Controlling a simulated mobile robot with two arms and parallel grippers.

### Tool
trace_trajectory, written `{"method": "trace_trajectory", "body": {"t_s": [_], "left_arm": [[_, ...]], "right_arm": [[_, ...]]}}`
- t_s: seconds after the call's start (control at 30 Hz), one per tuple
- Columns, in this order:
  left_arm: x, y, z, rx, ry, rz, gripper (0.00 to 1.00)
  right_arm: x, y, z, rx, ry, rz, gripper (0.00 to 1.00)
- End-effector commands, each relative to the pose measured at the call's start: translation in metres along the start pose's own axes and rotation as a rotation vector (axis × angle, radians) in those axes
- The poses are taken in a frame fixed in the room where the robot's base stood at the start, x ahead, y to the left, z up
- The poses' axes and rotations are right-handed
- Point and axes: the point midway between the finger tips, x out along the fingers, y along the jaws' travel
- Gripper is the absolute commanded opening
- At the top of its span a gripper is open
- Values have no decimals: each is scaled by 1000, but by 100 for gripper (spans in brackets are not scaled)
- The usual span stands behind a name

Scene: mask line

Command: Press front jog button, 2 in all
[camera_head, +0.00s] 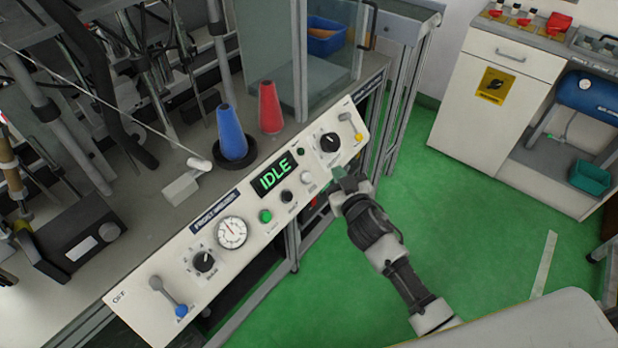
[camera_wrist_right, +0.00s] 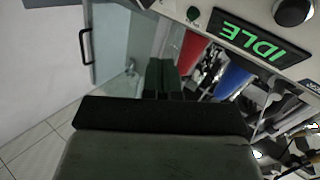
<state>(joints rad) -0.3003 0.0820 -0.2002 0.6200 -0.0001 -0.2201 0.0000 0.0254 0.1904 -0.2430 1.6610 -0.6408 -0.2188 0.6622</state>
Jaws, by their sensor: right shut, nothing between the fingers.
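The front panel (camera_head: 190,285) of the machine runs diagonally across the head view, with a display (camera_head: 272,174) reading IDLE in green. Below the display are a green button (camera_head: 265,215), a black button (camera_head: 286,196) and a white button (camera_head: 307,178). Their labels are too small to read, so I cannot tell which one is the jog button. My right gripper (camera_head: 340,174) is shut and empty, just off the panel's right part, right of the white button. In the right wrist view its fingers (camera_wrist_right: 161,78) are together, with the display (camera_wrist_right: 258,38) beyond. My left gripper is not in view.
The panel also carries a round gauge (camera_head: 232,233), two dark knobs and a blue-tipped lever (camera_head: 181,311). A blue cone (camera_head: 230,132) and a red cone (camera_head: 270,107) stand behind it. A white cabinet (camera_head: 495,100) is at the right. Green floor between is open.

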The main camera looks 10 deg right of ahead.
Motion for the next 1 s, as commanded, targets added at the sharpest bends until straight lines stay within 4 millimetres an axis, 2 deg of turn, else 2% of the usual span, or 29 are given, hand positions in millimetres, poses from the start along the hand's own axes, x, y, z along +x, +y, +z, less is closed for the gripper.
{"method": "trace_trajectory", "body": {"t_s": [0.5,0.7,1.0], "left_arm": [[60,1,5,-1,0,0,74],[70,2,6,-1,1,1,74],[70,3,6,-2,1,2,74]], "right_arm": [[47,-35,38,2,1,0,0],[56,-42,43,1,1,0,0],[59,-43,43,0,0,0,0]]}}
